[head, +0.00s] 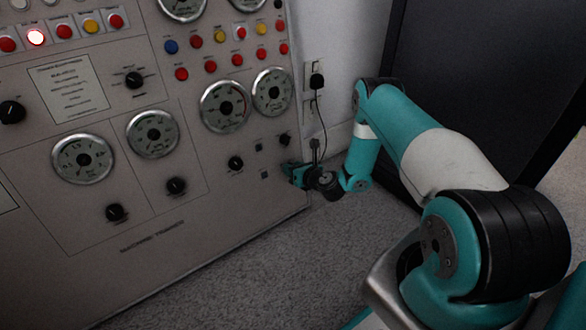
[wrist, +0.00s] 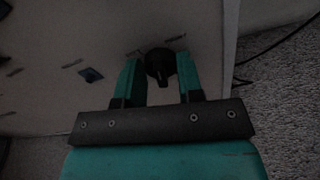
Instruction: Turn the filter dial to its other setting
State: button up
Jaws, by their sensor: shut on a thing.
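The dial between my fingers is a round black knob (wrist: 160,64) low on the panel, near its right edge. In the wrist view its narrow grip points roughly toward my palm, and short label marks sit above it, too blurred to read. My gripper (wrist: 158,72) has one teal finger on each side of the knob and is shut on it. In the head view my gripper (head: 291,171) is at the panel's lower right corner and hides this dial.
The grey machine panel (head: 200,225) carries gauges, coloured buttons and other black knobs, one (head: 284,140) just above my gripper. A small square (head: 264,175) is left of my gripper. A black cable (head: 318,115) hangs from a wall socket to the right. Carpet lies below.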

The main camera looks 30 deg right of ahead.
jog(key=m, duration=0.3)
jog(key=m+y, duration=0.1)
jog(key=m, duration=0.2)
jog(key=shift+d+f+b, duration=0.1)
jog(key=shift+d+b, duration=0.1)
jog(key=shift+b, duration=0.15)
dwell(0.4)
jog(key=o, duration=0.9)
jog(key=shift+s, duration=0.1)
jog(key=p+v, duration=1.7)
jog(key=shift+s, duration=0.15)
